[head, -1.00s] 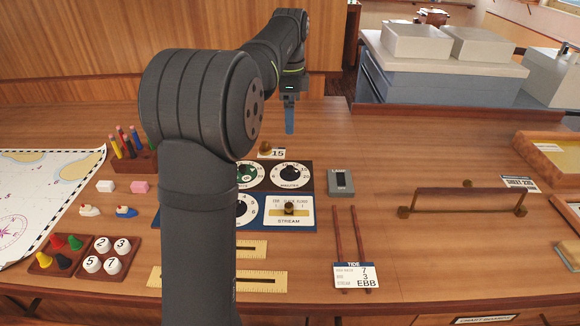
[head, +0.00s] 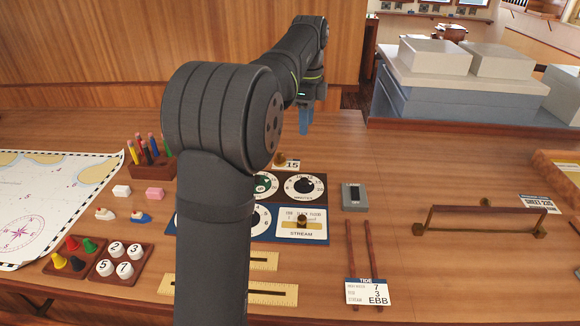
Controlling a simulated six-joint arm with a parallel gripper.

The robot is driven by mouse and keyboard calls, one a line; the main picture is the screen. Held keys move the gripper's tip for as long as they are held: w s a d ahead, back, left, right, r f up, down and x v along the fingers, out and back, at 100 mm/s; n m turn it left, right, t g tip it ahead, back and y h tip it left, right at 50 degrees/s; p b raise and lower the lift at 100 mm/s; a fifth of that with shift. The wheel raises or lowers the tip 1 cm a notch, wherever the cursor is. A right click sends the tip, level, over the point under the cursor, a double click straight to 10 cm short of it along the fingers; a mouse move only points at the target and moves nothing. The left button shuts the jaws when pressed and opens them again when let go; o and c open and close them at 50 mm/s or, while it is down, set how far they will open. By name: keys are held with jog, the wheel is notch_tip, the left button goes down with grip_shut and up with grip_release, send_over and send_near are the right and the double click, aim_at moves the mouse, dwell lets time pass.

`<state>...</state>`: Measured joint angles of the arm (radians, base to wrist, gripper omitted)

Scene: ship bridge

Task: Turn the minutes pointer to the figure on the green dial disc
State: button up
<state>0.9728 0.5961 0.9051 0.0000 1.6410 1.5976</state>
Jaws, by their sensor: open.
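The minutes dial (head: 304,187) is a white round face with a black pointer knob at its centre, on a dark panel. Which way its pointer aims is too small to tell. The green dial disc (head: 263,184) sits on a white face just left of it, partly hidden behind my arm; I cannot read its figure. My gripper (head: 305,122) is open and empty, held above and behind the panel, beyond the minutes dial and apart from it.
A card reading 15 (head: 292,165) with a brass knob stands behind the panel. Below the dials is the STREAM plate (head: 302,229) with a brass knob. A grey switch box (head: 354,197) is to the right. A brown rail (head: 487,209) stands farther right, with bare table between.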

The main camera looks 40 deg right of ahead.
jog(key=m, duration=0.2)
send_near(304, 179)
jog(key=shift+m, duration=0.4)
notch_tip(304, 179, down, 8)
jog(key=shift+s+f, duration=0.1)
grip_shut()
